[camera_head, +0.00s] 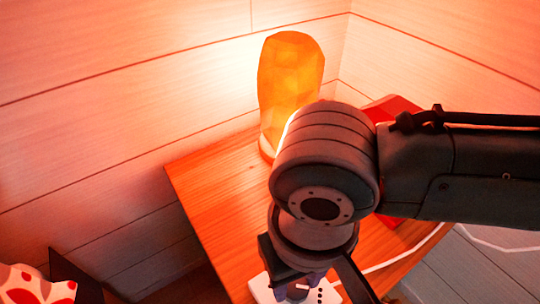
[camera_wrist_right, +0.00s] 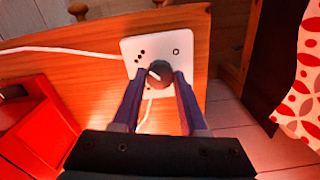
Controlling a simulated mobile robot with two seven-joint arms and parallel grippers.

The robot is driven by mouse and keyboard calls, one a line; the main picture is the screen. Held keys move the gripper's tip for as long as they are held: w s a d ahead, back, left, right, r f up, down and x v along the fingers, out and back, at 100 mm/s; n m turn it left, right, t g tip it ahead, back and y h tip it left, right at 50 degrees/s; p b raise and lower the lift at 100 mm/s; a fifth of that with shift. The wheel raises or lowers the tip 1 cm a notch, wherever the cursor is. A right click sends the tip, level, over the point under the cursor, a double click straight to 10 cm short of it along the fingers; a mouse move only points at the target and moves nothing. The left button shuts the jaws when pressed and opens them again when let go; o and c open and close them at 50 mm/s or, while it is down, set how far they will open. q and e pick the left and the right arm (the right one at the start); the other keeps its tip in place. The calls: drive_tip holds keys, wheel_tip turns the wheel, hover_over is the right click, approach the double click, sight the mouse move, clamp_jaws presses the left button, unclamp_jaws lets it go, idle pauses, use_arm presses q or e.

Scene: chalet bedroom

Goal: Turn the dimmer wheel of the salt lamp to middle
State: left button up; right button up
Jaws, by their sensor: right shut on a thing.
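The salt lamp (camera_head: 291,75) glows orange on a pale base at the back of the wooden table (camera_head: 200,185). Its dimmer is a white plate (camera_wrist_right: 137,49) with a dark round wheel (camera_wrist_right: 160,74) that bears a light pointer line. Small black dots and a ring mark are printed on the plate. My right gripper (camera_wrist_right: 160,80) is shut on the wheel, one finger on each side, seen in the right wrist view. In the head view my right wrist hides most of the plate (camera_head: 262,290) and the wheel. My left gripper is not in view.
A red object (camera_head: 392,106) stands on the table behind my right arm; it shows at the left in the wrist view (camera_wrist_right: 35,120). A white cord (camera_head: 405,252) runs across the table. A red-and-white patterned cloth (camera_head: 38,285) lies beyond the table's left edge.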

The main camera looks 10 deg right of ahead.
clamp_jaws()
drive_tip(key=n+p, duration=0.2)
drive_tip(key=shift+r+p, duration=0.25)
drive_tip(key=shift+p, duration=0.15)
drive_tip(key=shift+n+p, duration=0.7)
drive_tip(key=shift+n, duration=0.1)
drive_tip(key=n+p, duration=0.1)
drive_tip(key=n, duration=0.1)
drive_tip(key=shift+f+n, duration=0.1)
drive_tip(key=shift+n, duration=0.3)
drive_tip(key=n+p, duration=0.1)
drive_tip(key=n, duration=0.4)
drive_tip(key=shift+f+p, duration=0.1)
drive_tip(key=shift+p, duration=0.3)
drive_tip(key=n, duration=0.4)
drive_tip(key=shift+n+p, duration=0.3)
drive_tip(key=shift+n, duration=0.8)
